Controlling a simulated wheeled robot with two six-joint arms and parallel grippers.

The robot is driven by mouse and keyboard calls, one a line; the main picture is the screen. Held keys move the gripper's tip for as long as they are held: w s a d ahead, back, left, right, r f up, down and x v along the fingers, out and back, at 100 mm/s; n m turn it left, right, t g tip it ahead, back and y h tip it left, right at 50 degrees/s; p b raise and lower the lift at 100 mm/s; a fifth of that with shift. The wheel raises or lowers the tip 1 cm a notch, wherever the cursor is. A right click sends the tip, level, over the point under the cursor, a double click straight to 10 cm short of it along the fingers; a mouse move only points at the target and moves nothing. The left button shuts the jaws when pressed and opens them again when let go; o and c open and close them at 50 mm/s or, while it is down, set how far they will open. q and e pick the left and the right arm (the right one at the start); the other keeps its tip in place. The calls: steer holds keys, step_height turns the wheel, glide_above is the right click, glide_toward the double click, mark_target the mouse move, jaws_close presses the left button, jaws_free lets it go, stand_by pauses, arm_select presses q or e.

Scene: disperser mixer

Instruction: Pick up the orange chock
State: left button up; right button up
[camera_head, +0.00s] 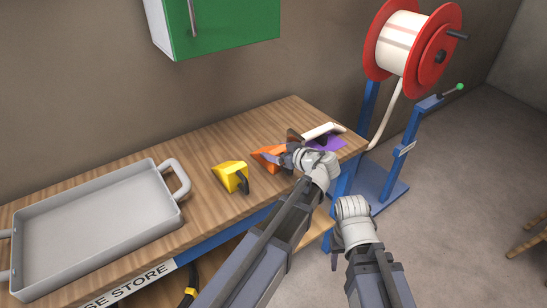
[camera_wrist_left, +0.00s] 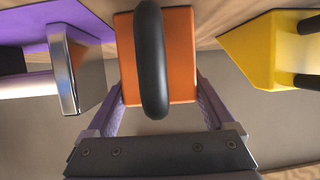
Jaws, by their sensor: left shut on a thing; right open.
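The orange chock (camera_head: 267,154) is at the front part of the wooden bench, partly hidden behind my left gripper (camera_head: 286,158). In the left wrist view the orange chock (camera_wrist_left: 183,55) with its black handle (camera_wrist_left: 153,60) lies between the two fingers of my left gripper (camera_wrist_left: 160,92), which is shut on it. I cannot tell whether the chock is clear of the bench top. My right gripper (camera_head: 336,256) is open, low beside the bench's right end; its fingers are mostly hidden by its wrist.
A yellow chock (camera_head: 230,174) stands left of the orange one. A purple piece (camera_head: 330,143) and a white cylinder (camera_head: 319,131) lie to the right. A grey tray (camera_head: 172,217) takes the bench's left. A red spool (camera_head: 447,50) on a blue stand is beyond the right end.

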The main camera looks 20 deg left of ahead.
arm_select(q)
jaws_close()
steer(key=shift+r, duration=0.2)
step_height(320, 180, up, 10)
steer(key=p, duration=1)
steer(key=shift+f, duration=0.15)
